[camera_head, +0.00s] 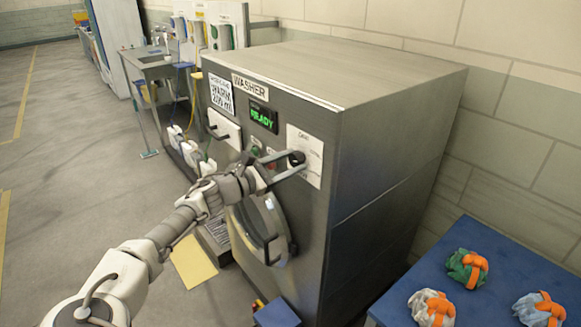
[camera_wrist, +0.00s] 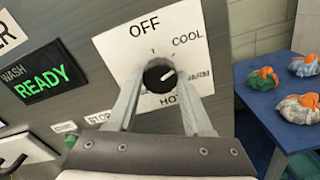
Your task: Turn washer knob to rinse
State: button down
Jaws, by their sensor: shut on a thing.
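The steel washer (camera_head: 400,130) carries a black round knob (camera_head: 296,158) on a white dial label. In the wrist view the knob (camera_wrist: 160,76) shows a white pointer line slanting to the upper right, toward the area between COOL and WARM. The dial label (camera_wrist: 190,25) reads OFF at the top, COOL, WARM and HOT at the bottom; I can read no rinse mark. My gripper (camera_head: 290,167) reaches the knob from the left front. In the wrist view its fingers (camera_wrist: 160,88) are on both sides of the knob, shut on it. The knob's lower edge is partly hidden.
A green READY display (camera_head: 263,117) is up left of the knob. The round washer door (camera_head: 283,240) with its handle is below my gripper. A blue table (camera_head: 470,235) with several orange-strapped sling bags stands at the right. Open floor lies at the left.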

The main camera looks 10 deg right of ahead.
jog(key=m+b, duration=0.2)
jog(key=m, duration=0.2)
jog(key=shift+f+m+b, duration=0.15)
jog(key=shift+m+b, duration=0.25)
jog(key=m+b, duration=0.3)
jog(key=m, duration=0.1)
jog(key=shift+m+b, duration=0.3)
jog(key=m+b, duration=0.4)
jog(key=shift+m, duration=0.3)
jog(key=m+b, duration=0.3)
jog(key=b, duration=0.1)
jog(key=shift+m, duration=0.3)
jog(key=m+b, duration=0.4)
jog(key=b, duration=0.1)
jog(key=m+b, duration=0.9)
jog(key=shift+r+b, duration=0.2)
jog(key=shift+b, duration=0.2)
jog(key=shift+r+m+b, duration=0.2)
jog(key=shift+m+b, duration=1.15)
jog(key=shift+m, duration=0.45)
